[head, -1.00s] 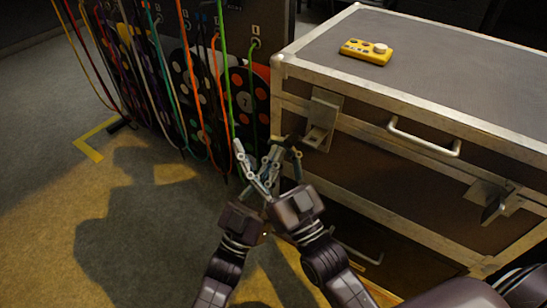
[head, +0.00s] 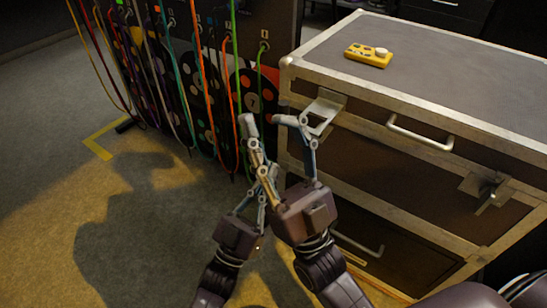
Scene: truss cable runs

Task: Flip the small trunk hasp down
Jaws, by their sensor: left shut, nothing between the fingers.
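The small trunk (head: 395,85) is dark with pale metal edging. Its left hasp (head: 327,101) is a metal flap on the front near the left corner, tilted outward from the face. A second hasp (head: 485,190) is at the right of the front. My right gripper (head: 265,120) has its fingers spread, with nothing seen between them. Its right finger is beside the left hasp's lower edge; I cannot tell if they touch. My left gripper (head: 265,172) is lower, shut and empty, partly overlapped by the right gripper's finger.
A yellow remote-like box (head: 368,56) lies on the trunk lid. A bar handle (head: 420,133) is on the trunk front. A panel with hanging coloured cables (head: 215,70) stands close at the left of the trunk. The floor (head: 120,230) at the left is clear.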

